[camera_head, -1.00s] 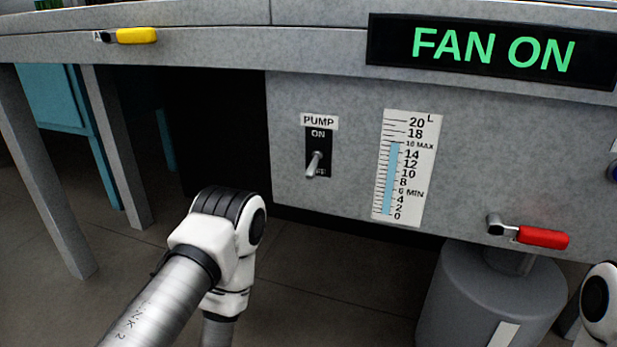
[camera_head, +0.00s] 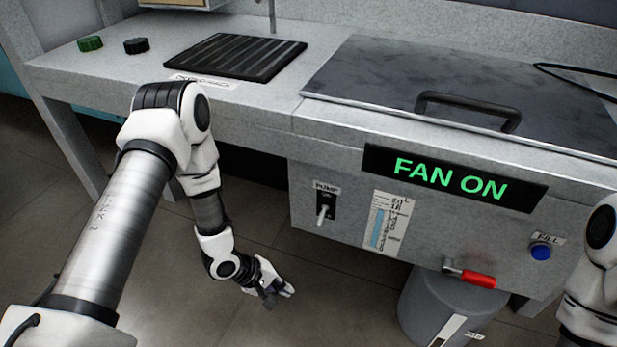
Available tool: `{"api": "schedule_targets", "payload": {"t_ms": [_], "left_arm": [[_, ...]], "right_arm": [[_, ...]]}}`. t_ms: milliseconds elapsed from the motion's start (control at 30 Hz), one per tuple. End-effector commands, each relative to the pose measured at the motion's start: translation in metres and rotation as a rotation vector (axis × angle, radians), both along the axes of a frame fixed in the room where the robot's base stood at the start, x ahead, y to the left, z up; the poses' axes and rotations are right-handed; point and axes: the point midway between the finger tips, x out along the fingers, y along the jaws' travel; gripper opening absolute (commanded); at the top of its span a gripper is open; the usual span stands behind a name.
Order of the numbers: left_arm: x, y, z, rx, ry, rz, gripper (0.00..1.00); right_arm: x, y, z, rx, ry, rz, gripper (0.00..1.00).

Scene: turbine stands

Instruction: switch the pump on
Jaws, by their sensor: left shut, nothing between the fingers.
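The pump switch (camera_head: 324,207) is a black plate with a pale toggle lever on the front panel of the grey bench. It sits under a small PUMP label (camera_head: 327,187). The lever points down, away from the ON end. My left gripper (camera_head: 280,289) is shut and empty. In the picture it is below and left of the switch, apart from it, over the floor in front of the bench. My right arm (camera_head: 590,280) shows only in part at the right edge, and its gripper is out of view.
A level gauge (camera_head: 387,222) is right of the switch. A FAN ON display (camera_head: 452,178), a red-handled valve (camera_head: 475,279) and a blue FILL button (camera_head: 541,252) are further right. A grey drum (camera_head: 425,308) stands below. A lid with a handle (camera_head: 468,106) covers the bench top's right side.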

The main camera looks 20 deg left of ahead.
Motion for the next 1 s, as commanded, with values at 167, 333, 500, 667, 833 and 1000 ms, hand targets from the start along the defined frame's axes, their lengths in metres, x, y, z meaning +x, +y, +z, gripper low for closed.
{"api": "schedule_targets", "payload": {"t_ms": [167, 333, 500, 667, 833, 1000], "left_arm": [[0.026, 0.012, 0.107, -0.126, 0.064, 0.131, 0.00], [0.046, 0.028, 0.183, -0.224, 0.144, 0.244, 0.00], [0.057, 0.043, 0.227, -0.279, 0.213, 0.327, 0.00], [0.060, 0.049, 0.236, -0.295, 0.242, 0.357, 0.00], [0.060, 0.049, 0.233, -0.297, 0.244, 0.359, 0.00], [0.061, 0.048, 0.231, -0.296, 0.244, 0.358, 0.00]], "right_arm": [[-0.004, 0.000, 0.096, 0.001, 0.010, -0.003, 0.00], [-0.007, 0.001, 0.161, 0.004, 0.020, -0.006, 0.00], [-0.010, 0.001, 0.200, 0.004, 0.027, -0.008, 0.00], [-0.011, 0.001, 0.206, 0.005, 0.029, -0.009, 0.00], [-0.011, 0.001, 0.203, 0.005, 0.030, -0.009, 0.00], [-0.011, 0.001, 0.203, 0.005, 0.030, -0.009, 0.00]]}}
